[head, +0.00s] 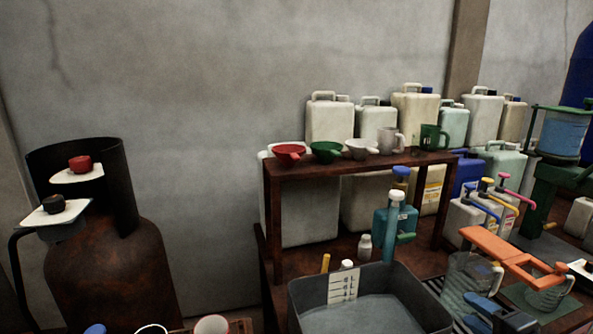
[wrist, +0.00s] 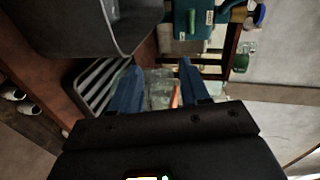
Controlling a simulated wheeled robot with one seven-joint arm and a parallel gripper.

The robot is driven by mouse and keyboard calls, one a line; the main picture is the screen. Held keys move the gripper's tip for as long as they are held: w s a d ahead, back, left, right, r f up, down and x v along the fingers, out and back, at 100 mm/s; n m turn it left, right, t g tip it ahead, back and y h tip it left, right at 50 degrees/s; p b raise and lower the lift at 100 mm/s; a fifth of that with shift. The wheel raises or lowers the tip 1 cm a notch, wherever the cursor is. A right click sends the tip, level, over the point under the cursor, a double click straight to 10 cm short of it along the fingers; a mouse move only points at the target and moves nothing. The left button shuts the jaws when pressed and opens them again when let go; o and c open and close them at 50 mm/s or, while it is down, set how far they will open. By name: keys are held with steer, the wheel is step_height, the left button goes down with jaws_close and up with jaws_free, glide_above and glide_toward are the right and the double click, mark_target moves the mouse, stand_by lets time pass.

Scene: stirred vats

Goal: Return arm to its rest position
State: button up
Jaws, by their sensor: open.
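My gripper (wrist: 158,80) shows in the wrist view as two blue fingers held apart on a dark body. No thing is gripped between them. Beyond the gap are a clear, pale vessel and a small orange piece (wrist: 175,97); I cannot tell how far off they are. In the head view a blue and dark shape at the lower right edge looks like my gripper (head: 497,312). It is in front of a clear jug (head: 470,275) and to the right of a grey tub (head: 302,300). Whether it touches anything is hidden.
An orange bracket (head: 500,252) is over clear jugs at the right. A brown shelf (head: 277,200) holds a red funnel (head: 288,153), a green funnel (head: 326,151) and mugs. Pump bottles stand behind the bracket. A rusty cylinder (head: 110,265) is at the left. The slatted rack (wrist: 98,82) is beside my fingers.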

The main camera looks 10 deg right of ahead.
steer(key=s+a+f+n+g+h, duration=0.1)
steer(key=s+a+f+n, duration=0.25)
steer(key=s+a, duration=0.45)
steer(key=s+a+f+n+g+h, duration=0.1)
steer(key=s+a+f+n, duration=0.3)
steer(key=s, duration=0.6)
steer(key=s+a+r+n+y, duration=0.1)
steer(key=s+a+r+n, duration=0.4)
steer(key=s, duration=0.4)
steer(key=s+a+r+n+t+y, duration=0.1)
steer(key=s+a+r+n, duration=0.3)
steer(key=s+a+r, duration=0.3)
steer(key=shift+s+a+r+n+t, duration=0.15)
steer(key=shift+s+r+n+t, duration=0.2)
steer(key=shift+s+r, duration=0.7)
steer(key=shift+s+f, duration=0.15)
steer(key=shift+f, duration=0.15)
